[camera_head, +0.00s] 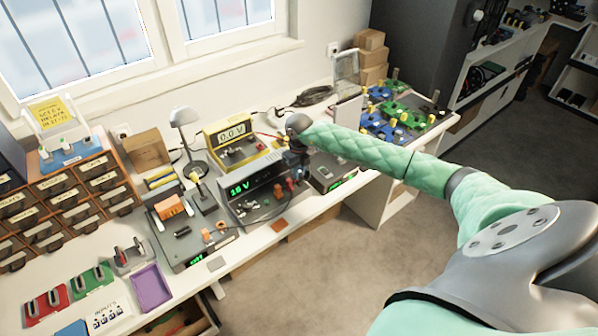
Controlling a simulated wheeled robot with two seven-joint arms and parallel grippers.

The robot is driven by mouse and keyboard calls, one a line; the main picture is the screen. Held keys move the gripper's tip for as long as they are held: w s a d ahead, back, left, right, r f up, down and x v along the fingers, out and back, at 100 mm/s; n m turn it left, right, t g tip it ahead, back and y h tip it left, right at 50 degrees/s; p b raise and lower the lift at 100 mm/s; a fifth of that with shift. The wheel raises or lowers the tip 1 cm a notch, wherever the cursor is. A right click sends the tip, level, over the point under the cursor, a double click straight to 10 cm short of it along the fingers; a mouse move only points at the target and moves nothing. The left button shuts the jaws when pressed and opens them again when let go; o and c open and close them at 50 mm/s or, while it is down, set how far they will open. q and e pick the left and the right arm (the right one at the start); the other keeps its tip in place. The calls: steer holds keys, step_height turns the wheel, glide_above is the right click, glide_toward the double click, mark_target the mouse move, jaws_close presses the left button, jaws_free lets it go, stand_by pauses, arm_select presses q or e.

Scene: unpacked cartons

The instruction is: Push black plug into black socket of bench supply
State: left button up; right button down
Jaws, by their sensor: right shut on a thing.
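The bench supply (250,187) is a dark box on the workbench with a green "15 V" display on its front. Red and orange-red parts show near the right end of its front. The black socket is too small to make out. My right arm reaches in from the right, and my right gripper (298,170) points down at the supply's right end. It is shut on a small dark thing, taken as the black plug, mostly hidden by the gripper. I cannot tell whether the plug touches the socket. A thin dark lead loops below the supply's front. My left gripper is out of view.
A yellow meter (229,143) reading "0.0 V" stands behind the supply, beside a desk lamp (187,120). A grey station (188,228) stands left and another device (330,172) right. Green and blue boards (392,118) crowd the right end. A purple tray (151,288) lies front left.

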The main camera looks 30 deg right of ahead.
steer(key=shift+b, duration=0.3)
stand_by(0.6)
steer(key=shift+f+b, duration=0.75)
steer(key=shift+b, duration=0.3)
stand_by(1.4)
steer(key=c, duration=1.3)
jaws_free()
steer(key=shift+r, duration=0.15)
